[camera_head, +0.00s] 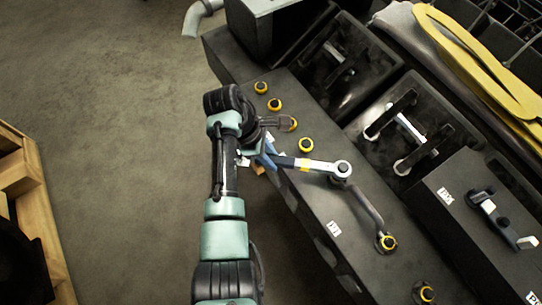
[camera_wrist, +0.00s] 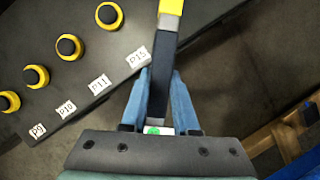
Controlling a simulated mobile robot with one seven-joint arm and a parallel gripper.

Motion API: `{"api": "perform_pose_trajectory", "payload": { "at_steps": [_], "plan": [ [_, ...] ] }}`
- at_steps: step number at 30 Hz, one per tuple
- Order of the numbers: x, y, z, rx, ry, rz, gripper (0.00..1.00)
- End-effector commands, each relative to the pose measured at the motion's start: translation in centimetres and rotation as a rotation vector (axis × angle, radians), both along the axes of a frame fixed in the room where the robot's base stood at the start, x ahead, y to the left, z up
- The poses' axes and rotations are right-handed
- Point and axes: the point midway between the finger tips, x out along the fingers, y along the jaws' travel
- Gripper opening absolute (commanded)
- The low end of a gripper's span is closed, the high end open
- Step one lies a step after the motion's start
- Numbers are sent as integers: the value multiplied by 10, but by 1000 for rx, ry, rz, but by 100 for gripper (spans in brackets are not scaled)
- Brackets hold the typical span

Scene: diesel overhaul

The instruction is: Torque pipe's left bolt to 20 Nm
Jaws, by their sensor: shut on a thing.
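My gripper (camera_head: 268,157) is shut on the handle of a torque wrench (camera_head: 312,163). The wrench has a dark handle, a yellow band and a silver ratchet head. In the wrist view my gripper (camera_wrist: 160,80) shows its blue fingers on both sides of the wrench's dark grip (camera_wrist: 159,88), with a yellow part (camera_wrist: 171,8) beyond. The ratchet head lies over the upper-left end of a grey bent pipe (camera_head: 368,205) and hides the left bolt there. The pipe's other end has a yellow-ringed bolt (camera_head: 386,243).
Several yellow-ringed caps (camera_head: 305,145) line the dark engine block (camera_head: 300,203). The wrist view shows labels such as P11 (camera_wrist: 99,84) beside such caps. Dark covers with handles (camera_head: 403,125) lie behind. A wooden pallet (camera_head: 38,200) stands at left; the floor between is clear.

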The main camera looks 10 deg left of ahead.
Motion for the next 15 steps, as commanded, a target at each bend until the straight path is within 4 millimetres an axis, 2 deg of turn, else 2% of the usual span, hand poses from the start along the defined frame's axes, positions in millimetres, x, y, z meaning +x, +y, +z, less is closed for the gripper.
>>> {"api": "perform_pose_trajectory", "payload": {
  "at_steps": [8,15],
  "plan": [
    [10,-1,1,0,-7,-42,0],
    [11,-1,2,-1,-6,-49,0]
  ]
}}
